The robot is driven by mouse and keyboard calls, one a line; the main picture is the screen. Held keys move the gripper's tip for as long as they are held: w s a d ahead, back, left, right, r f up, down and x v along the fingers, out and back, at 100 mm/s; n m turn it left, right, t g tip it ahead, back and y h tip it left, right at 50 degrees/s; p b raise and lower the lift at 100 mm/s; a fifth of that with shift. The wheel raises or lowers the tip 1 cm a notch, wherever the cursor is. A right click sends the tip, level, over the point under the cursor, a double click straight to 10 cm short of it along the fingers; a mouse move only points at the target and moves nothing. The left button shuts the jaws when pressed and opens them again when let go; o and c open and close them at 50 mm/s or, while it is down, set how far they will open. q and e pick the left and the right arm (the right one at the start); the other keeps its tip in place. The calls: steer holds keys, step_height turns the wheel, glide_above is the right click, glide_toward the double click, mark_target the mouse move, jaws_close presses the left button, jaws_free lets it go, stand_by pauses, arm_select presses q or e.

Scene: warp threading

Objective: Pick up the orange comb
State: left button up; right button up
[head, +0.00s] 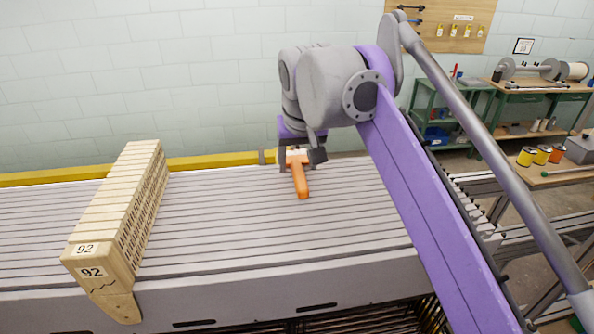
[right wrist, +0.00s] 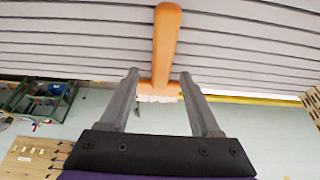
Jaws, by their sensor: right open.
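The orange comb (head: 301,184) lies on the grey slatted bed, its handle pointing toward the front and its whitish head toward the back. My right gripper (head: 300,158) is over the head end of the comb. In the right wrist view the gripper (right wrist: 159,77) is open, with one finger on each side of the comb (right wrist: 167,45) near where handle and head meet. Gaps show between the fingers and the comb there. Whether anything touches at the head is unclear. My left gripper is not in view.
A long wooden block (head: 125,205) marked 92 stands on the slatted bed (head: 225,225) to the left. A yellow rail (head: 215,161) runs along the back edge. The bed between block and comb is clear. Benches with spools (head: 541,155) stand at the right.

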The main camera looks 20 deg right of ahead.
steer(key=shift+w+f, duration=0.15)
steer(key=shift+f, duration=0.1)
steer(key=shift+f, duration=0.2)
stand_by(0.3)
jaws_close()
